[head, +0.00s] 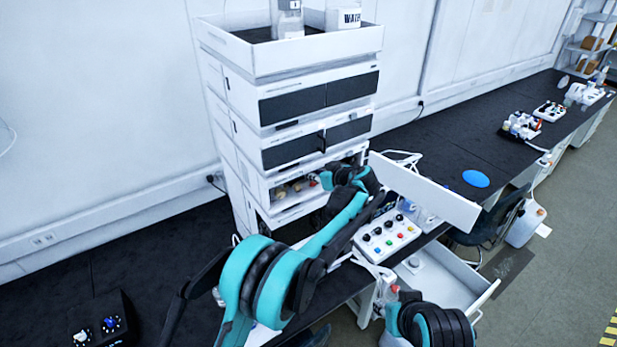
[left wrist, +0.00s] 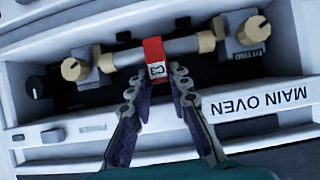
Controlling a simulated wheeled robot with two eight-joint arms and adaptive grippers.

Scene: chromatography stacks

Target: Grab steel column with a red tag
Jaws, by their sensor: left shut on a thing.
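The steel column (left wrist: 185,46) with a red tag (left wrist: 153,50) lies crosswise in the open main oven compartment in the left wrist view. It sits between two fittings with beige knobs, one at the left (left wrist: 75,68) and one at the right (left wrist: 255,29). In the head view my left arm hides most of the column and the gripper. My right gripper is out of view.
The oven (head: 292,213) is low in a tall white instrument stack. Its white door (head: 425,188) stands open to the right. A button box (head: 388,235) and an open white drawer (head: 452,280) are nearby. The black bench (head: 460,140) has free room further back.

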